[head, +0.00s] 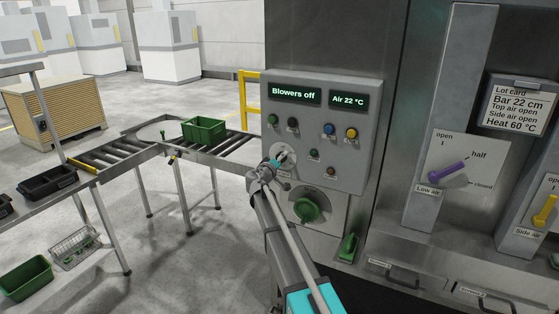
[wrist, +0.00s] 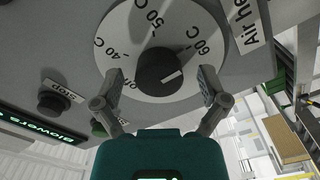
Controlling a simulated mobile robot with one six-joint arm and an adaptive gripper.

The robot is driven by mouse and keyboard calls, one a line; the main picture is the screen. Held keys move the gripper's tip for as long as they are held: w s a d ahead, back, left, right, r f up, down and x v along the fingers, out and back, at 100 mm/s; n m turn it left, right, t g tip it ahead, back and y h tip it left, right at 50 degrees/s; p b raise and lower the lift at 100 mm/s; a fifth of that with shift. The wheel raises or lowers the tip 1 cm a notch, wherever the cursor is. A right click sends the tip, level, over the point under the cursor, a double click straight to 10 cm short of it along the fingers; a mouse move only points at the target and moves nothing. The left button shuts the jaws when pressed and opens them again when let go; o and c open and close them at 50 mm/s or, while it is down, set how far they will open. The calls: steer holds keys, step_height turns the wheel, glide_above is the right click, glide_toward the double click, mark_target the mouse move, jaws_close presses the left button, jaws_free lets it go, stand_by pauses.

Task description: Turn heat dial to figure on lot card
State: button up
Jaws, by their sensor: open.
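The heat dial (wrist: 160,70) is a black knob on a round white plate marked off, 40, 50 and 60 C. Its white line is on the knob's right side in the wrist view, on the 60 C side; I cannot tell the exact reading. My gripper (wrist: 161,80) is open, one finger either side of the knob, with gaps showing and no clear contact. In the head view my gripper (head: 272,166) is at the control panel and partly covers the dial (head: 285,156). The lot card (head: 519,105) at right reads Bar 22 cm, top air open, side air open, Heat 60 °C.
The panel (head: 365,160) has several buttons close above the dial and displays reading "Blowers off" and "Air 22 °C". A green rotary handle (head: 306,209) sits just below. The Stop button (wrist: 53,98) is near my gripper. The purple Low air lever (head: 447,172) stands right.

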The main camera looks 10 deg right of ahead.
steer(key=v, duration=1.1)
steer(key=shift+s+a, duration=0.25)
steer(key=shift+s, duration=0.05)
steer(key=s+d+f+m+g+y+b, duration=0.1)
steer(key=s+d+f+m+g+b, duration=0.25)
steer(key=s+f, duration=0.5)
steer(key=s+d+f+m+g+y+b, duration=0.1)
steer(key=s+d+f+g+b, duration=0.3)
steer(key=s+d+f, duration=0.5)
steer(key=s+a+f+g+y+b, duration=0.2)
steer(key=s+f, duration=0.4)
steer(key=s, duration=0.3)
steer(key=s+a+f+g+y+b, duration=0.2)
steer(key=s+a+f+g+y, duration=0.1)
steer(key=s+f+g+y, duration=0.2)
steer(key=s+f+y, duration=0.1)
steer(key=s+f, duration=0.1)
steer(key=s, duration=0.1)
steer(key=shift+s+a+n+y, duration=0.3)
steer(key=shift+s+a+n, duration=0.05)
steer(key=shift+s, duration=0.05)
